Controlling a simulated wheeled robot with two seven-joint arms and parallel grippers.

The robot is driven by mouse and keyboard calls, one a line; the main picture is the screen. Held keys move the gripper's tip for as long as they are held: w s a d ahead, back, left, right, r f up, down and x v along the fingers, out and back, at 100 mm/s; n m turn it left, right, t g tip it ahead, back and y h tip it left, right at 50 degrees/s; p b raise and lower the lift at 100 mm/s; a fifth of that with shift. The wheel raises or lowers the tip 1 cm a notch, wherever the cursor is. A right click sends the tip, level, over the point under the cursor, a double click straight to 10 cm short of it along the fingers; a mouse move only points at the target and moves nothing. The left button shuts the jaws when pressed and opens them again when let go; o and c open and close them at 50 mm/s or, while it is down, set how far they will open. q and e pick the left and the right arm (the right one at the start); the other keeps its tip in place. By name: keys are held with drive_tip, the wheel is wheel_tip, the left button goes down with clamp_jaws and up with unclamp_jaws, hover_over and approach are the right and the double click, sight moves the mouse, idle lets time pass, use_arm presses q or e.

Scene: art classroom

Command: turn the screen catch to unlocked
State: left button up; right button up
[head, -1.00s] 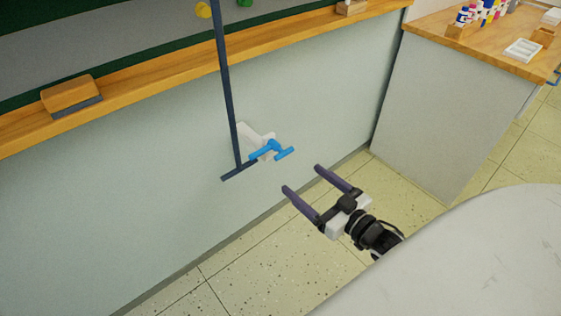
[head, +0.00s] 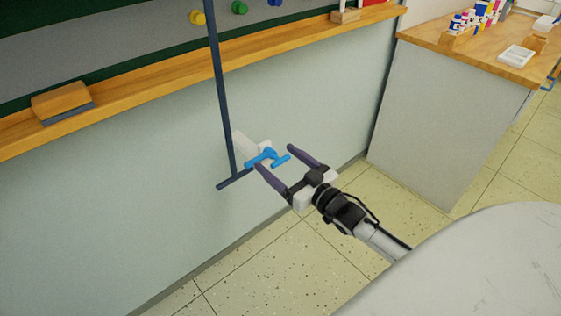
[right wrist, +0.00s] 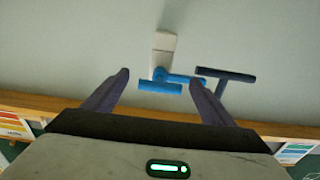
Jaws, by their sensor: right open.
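The blue screen catch (head: 266,156) sticks out from a pale mount (head: 247,146) on the light wall panel; its T-shaped handle also shows in the right wrist view (right wrist: 160,86). A dark pole (head: 222,90) with a crossbar at its foot (head: 234,179) stands beside the catch. My right gripper (head: 273,158) is open, with its two purple-grey fingers on either side of the catch's handle. In the right wrist view the handle lies between the fingertips, nearer the picture's middle. I cannot tell whether a finger touches it. My left gripper is out of view.
A wooden ledge (head: 150,83) runs above the panel and carries an eraser (head: 62,101). A cabinet with a wooden top (head: 485,52) stands at the right, holding paint bottles and a white tray (head: 516,56). The speckled floor is clear.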

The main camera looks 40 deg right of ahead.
drive_tip(key=c, duration=1.5)
